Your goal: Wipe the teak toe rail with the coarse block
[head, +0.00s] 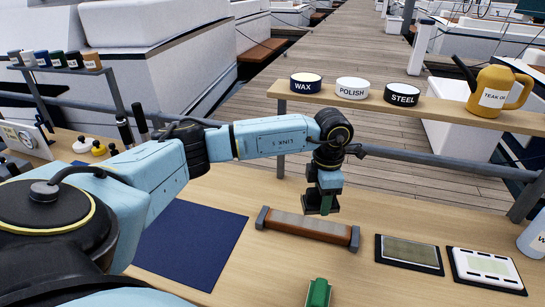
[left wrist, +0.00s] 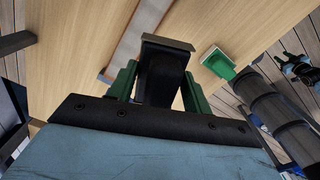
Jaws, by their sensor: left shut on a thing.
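The teak toe rail (head: 300,229) is a brown bar with a paler greyish top and grey end caps, lying on the wooden bench. Its pale top also shows as a strip in the left wrist view (left wrist: 136,42). My left gripper (head: 325,203) is over the rail's right half. In the left wrist view, its green fingers (left wrist: 158,88) are shut on a dark block with a tan edge (left wrist: 168,44), seemingly the coarse block. I cannot tell whether the block touches the rail. My right gripper is not in view.
A green-handled block (head: 318,293) lies at the front of the bench. Two dark-edged trays (head: 408,264) (head: 486,286) lie to the right. A blue mat (head: 190,243) lies left. Behind, a raised shelf (head: 435,108) holds tins and a yellow can (head: 497,92).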

